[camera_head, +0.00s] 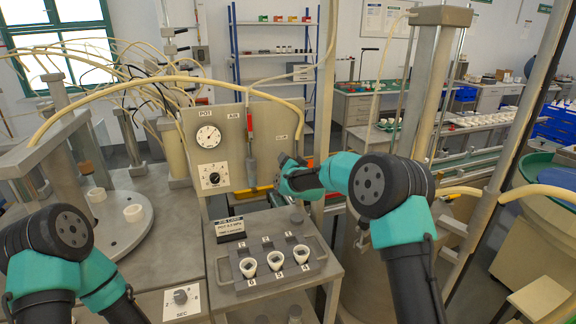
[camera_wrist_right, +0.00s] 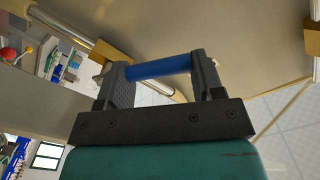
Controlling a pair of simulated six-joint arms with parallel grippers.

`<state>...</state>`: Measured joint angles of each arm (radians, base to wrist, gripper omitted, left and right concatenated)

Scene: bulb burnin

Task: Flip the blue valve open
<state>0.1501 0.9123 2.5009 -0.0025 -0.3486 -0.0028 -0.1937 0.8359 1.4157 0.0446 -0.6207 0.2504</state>
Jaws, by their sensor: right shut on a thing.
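My right gripper (camera_head: 283,172) reaches in from the right in front of the panel's lower right side. In the right wrist view, its two dark fingers (camera_wrist_right: 160,68) are closed on the ends of a blue bar, which I take to be the blue valve (camera_wrist_right: 158,67). The bar lies across the gap between the fingers. In the head view the valve is hidden behind my right gripper and wrist. My left arm shows at the lower left, but I do not see its gripper.
The grey panel (camera_head: 286,115) carries a gauge (camera_head: 208,136) and a dial (camera_head: 213,177). Below it, a grey tray (camera_head: 241,286) with several white cups and a black sign (camera_head: 230,230) stand on a cart. A ringed fixture (camera_head: 110,215) stands at left. Hoses arch overhead.

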